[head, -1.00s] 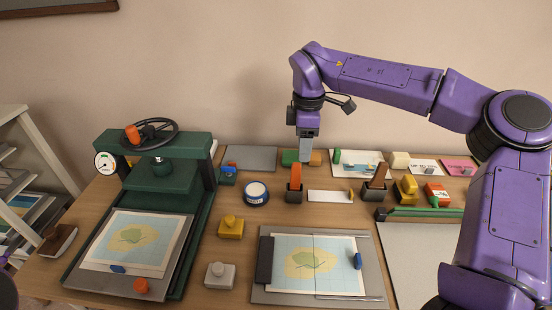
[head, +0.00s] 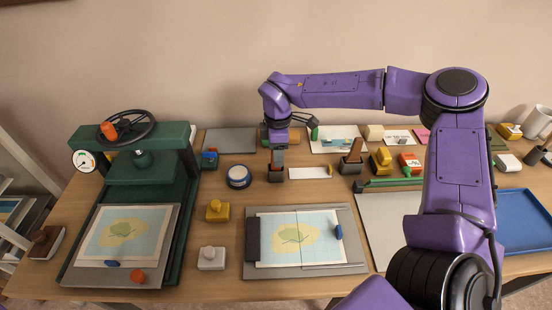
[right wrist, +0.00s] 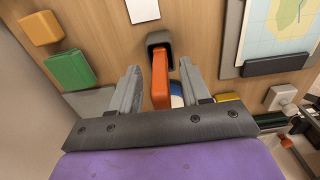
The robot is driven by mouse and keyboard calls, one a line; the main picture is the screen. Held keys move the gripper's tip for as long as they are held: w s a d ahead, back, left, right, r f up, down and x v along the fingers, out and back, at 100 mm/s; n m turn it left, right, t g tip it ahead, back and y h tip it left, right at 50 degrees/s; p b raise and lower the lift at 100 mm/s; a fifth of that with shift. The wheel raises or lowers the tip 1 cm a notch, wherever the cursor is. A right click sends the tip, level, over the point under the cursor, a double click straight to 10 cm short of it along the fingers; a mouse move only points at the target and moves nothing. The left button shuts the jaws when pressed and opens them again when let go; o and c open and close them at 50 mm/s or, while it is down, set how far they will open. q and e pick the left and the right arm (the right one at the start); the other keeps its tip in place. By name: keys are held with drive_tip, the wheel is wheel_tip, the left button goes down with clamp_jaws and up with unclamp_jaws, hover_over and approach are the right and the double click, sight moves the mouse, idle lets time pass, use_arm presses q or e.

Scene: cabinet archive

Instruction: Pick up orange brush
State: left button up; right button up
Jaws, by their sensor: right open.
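The orange brush (right wrist: 160,80) stands in a dark square holder (right wrist: 158,38) in the right wrist view. My right gripper (right wrist: 159,70) is open, with one finger on each side of the brush's upright part and visible gaps beside it. In the head view, my right gripper (head: 279,156) is directly above the holder (head: 276,174) and hides most or all of the brush. My left gripper does not show.
A second dark holder (head: 351,166) stands farther right. A green press (head: 140,170) fills the left side.

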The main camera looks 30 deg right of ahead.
drive_tip(key=shift+s+r, duration=0.1)
drive_tip(key=shift+s, duration=0.1)
drive_tip(key=c, duration=0.8)
drive_tip(key=shift+w, duration=0.15)
clamp_jaws()
wheel_tip(320, 180, up, 3)
drive_tip(key=shift+w+f+b, duration=0.1)
drive_tip(key=shift+w+b, duration=0.05)
drive_tip(key=shift+b, duration=0.35)
drive_tip(key=s+a+r+b, duration=0.6)
drive_tip(key=s+a+r, duration=0.3)
drive_tip(key=s+r, duration=0.1)
drive_tip(key=shift+s+a, duration=0.25)
drive_tip(key=shift+s, duration=0.1)
